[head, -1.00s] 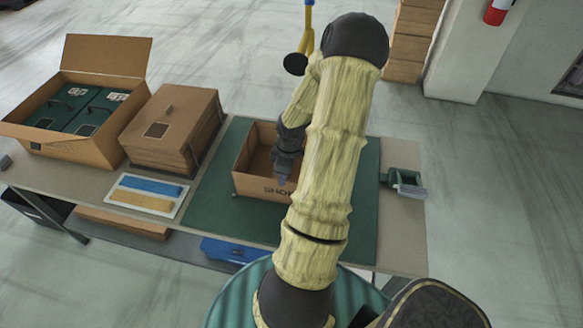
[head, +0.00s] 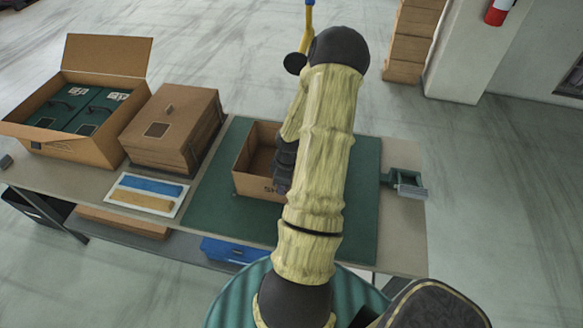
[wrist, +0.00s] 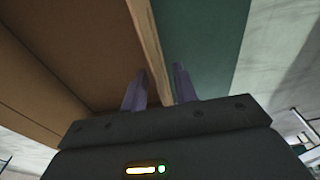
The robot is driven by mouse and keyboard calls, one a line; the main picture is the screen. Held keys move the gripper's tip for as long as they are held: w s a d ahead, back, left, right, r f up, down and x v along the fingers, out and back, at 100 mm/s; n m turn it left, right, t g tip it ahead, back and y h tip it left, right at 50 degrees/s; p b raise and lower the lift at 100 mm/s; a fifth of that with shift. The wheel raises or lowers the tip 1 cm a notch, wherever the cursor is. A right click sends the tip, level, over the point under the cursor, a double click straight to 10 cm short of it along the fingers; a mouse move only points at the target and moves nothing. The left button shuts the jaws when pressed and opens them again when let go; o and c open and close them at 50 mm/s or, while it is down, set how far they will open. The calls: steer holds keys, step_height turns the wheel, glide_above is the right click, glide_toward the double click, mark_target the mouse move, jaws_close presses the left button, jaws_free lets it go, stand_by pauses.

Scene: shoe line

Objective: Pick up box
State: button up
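An open brown cardboard box (head: 243,170) with dark lettering on its near side stands on a green mat (head: 222,200) on the table. My arm hides its right part in the head view. My gripper (head: 284,184) is at the box's near right part, with its fingertips mostly hidden there. In the wrist view my gripper (wrist: 160,82) has its two fingers apart, one on each side of the box wall's edge (wrist: 150,45). The left finger is over the box's inside, the right one over the mat. I cannot tell whether either touches the wall.
A larger open carton (head: 98,147) with green boxes stands at the far left, beside a closed brown box (head: 170,138). A card with blue and tan strips (head: 146,194) lies in front. A green clamp-like device (head: 404,181) sits at the table's right edge.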

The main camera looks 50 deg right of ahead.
jaws_close()
stand_by(1.3)
